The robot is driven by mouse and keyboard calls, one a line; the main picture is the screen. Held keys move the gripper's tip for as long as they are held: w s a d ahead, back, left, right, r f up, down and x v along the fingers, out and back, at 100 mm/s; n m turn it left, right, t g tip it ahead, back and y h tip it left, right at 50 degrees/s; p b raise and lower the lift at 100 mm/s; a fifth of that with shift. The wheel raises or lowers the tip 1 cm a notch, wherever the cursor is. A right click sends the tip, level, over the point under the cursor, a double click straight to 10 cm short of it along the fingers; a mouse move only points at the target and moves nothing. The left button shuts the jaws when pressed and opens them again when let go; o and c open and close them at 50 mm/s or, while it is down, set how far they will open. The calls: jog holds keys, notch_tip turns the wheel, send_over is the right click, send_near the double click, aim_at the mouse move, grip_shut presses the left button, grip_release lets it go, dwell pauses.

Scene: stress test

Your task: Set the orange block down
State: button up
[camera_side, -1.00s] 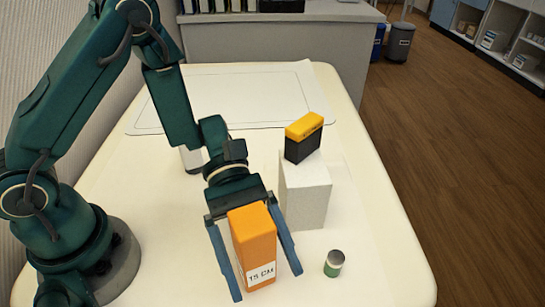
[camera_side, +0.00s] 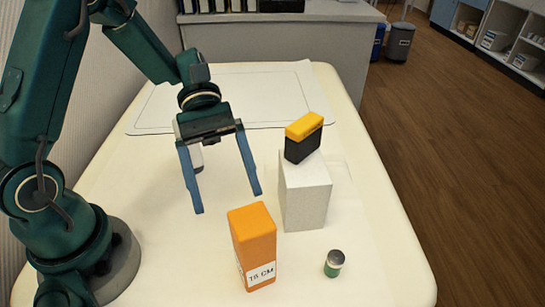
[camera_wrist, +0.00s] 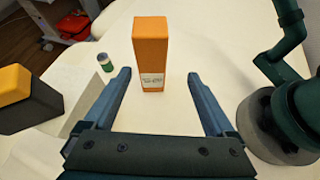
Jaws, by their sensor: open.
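The orange block (camera_side: 254,246) is a tall box with a white label reading "15 CM". It stands upright on the cream table (camera_side: 365,262) near its front. My gripper (camera_side: 229,204) is open and empty, up and behind the block in the side view, with its blue fingers wide apart. In the wrist view the orange block (camera_wrist: 150,50) stands beyond the fingertips of my gripper (camera_wrist: 160,74), apart from both fingers. Its base is in sight on the table.
A white box (camera_side: 305,197) stands right of the block with a black and yellow block (camera_side: 304,138) on top. A small green can with a grey lid (camera_side: 334,263) stands at the front right. A white object (camera_side: 190,151), partly hidden, stands behind my gripper. A flat mat (camera_side: 235,97) lies at the back.

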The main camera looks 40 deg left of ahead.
jog(key=s+a+r+m+t+y, duration=0.4)
jog(key=a+m+t+y, duration=0.3)
jog(key=m+t+y, duration=0.3)
jog(key=shift+s+a+r+m+t+y, duration=0.15)
jog(key=shift+a+r+m+t+y, duration=0.25)
jog(key=shift+r+m, duration=0.55)
